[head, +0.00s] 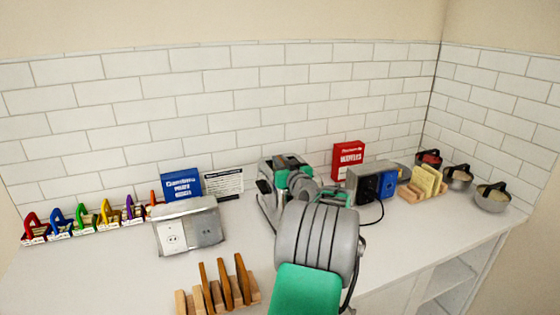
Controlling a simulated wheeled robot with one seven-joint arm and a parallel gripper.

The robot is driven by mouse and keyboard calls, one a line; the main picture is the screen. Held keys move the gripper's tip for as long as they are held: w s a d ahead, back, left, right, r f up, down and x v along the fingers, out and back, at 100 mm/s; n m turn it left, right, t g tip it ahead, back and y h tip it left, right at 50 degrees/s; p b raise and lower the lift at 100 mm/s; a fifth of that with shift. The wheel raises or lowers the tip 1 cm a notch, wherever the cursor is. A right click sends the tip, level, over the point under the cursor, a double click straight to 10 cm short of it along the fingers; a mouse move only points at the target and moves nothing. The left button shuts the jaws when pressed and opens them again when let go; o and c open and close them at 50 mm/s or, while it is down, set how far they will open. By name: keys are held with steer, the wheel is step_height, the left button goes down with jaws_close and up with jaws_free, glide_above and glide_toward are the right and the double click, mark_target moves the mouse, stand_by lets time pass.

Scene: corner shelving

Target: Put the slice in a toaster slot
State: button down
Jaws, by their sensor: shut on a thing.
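My gripper (284,172) is over the middle of the counter, partly covered by my own arm. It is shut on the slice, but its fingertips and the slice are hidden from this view. A blue and grey toaster (372,181) with a dark front and a black cord stands to its right, apart from it. The toaster's slots cannot be made out clearly. A wooden rack (252,294) at the front holds several brown slices (224,285). Another wooden rack (410,193) right of the toaster holds pale yellow slices (427,180).
A grey box with a socket-like front (188,229) stands left of my gripper. Blue (181,184) and red (348,155) boxes and a printed card (223,183) stand near the tiled wall. Coloured clips (80,218) line the left. Handled pots (458,176) fill the right corner.

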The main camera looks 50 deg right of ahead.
steer(key=shift+f+b, duration=0.15)
steer(key=shift+b, duration=0.15)
steer(key=c, duration=1.5)
jaws_free()
steer(key=shift+r, duration=0.2)
steer(key=shift+s+a+f, duration=0.1)
steer(key=shift+s+a, duration=0.05)
steer(key=shift+s, duration=0.25)
steer(key=b+v, duration=0.2)
steer(key=v, duration=0.9)
steer(key=shift+s+a+b, duration=0.15)
steer(key=shift+a+b, duration=0.05)
steer(key=shift+b, duration=0.2)
